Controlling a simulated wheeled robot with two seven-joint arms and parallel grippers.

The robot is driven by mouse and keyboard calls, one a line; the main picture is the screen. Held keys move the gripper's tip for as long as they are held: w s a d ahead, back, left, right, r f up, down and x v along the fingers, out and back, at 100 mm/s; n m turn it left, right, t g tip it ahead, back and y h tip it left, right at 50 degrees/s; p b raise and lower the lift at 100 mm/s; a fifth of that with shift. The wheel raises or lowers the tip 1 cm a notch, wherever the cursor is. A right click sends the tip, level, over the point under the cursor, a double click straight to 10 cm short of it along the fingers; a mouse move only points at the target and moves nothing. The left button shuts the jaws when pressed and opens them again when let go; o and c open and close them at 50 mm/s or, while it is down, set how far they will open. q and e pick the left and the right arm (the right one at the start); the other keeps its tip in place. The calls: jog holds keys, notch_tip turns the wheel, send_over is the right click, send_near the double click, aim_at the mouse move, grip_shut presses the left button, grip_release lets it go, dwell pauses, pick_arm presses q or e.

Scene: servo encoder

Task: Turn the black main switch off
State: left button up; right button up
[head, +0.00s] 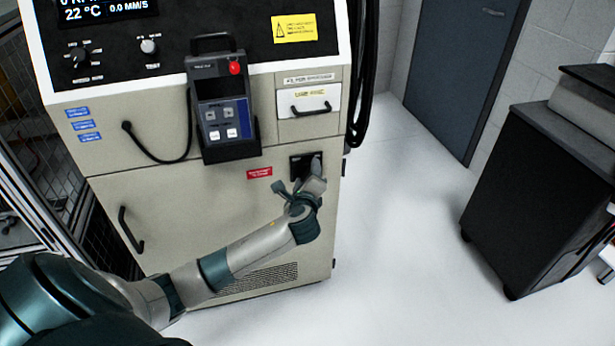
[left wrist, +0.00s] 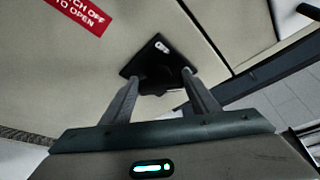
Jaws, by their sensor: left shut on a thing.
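The black main switch (head: 299,164) sits on the right side of the beige cabinet front, below a small drawer. Its dark plate is partly hidden by my left gripper (head: 304,187). In the left wrist view the black switch (left wrist: 146,66) shows with a small white mark on its plate. My left gripper (left wrist: 161,88) has its two fingers on either side of the switch's dark handle and is shut on it. The handle's exact angle is too dark to tell. My right gripper is not in view.
A red label (head: 259,173) is left of the switch. A teach pendant (head: 220,112) hangs above it, with a cable loop. Black cables (head: 361,80) hang along the cabinet's right side. A black cart (head: 535,190) stands at right; the floor (head: 400,220) between is clear.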

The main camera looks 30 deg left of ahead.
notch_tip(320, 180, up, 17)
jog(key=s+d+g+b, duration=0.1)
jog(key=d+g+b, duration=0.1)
jog(key=b, duration=0.9)
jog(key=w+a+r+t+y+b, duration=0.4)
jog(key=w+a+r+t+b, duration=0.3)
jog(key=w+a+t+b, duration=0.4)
pick_arm(q)
jog(key=shift+f+n+t+y+b, duration=0.1)
jog(key=shift+f+n+t+y, duration=0.4)
jog(key=shift+n, duration=2.2)
jog(key=shift+f+n+t+y+b, duration=0.15)
jog(key=shift+n+t+y, duration=0.75)
jog(key=shift+n, duration=1.8)
jog(key=shift+f+n+t+y+b, duration=0.1)
jog(key=shift+f+n+t+y, duration=0.55)
jog(key=shift+n, duration=2.05)
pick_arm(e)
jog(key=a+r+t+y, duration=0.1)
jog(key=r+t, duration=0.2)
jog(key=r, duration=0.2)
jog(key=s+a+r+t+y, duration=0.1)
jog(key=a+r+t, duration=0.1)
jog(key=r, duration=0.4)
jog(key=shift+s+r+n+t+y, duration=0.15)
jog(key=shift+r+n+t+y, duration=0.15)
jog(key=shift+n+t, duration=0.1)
pick_arm(q)
jog(key=shift+r+t+h, duration=0.25)
jog(key=shift+r, duration=0.15)
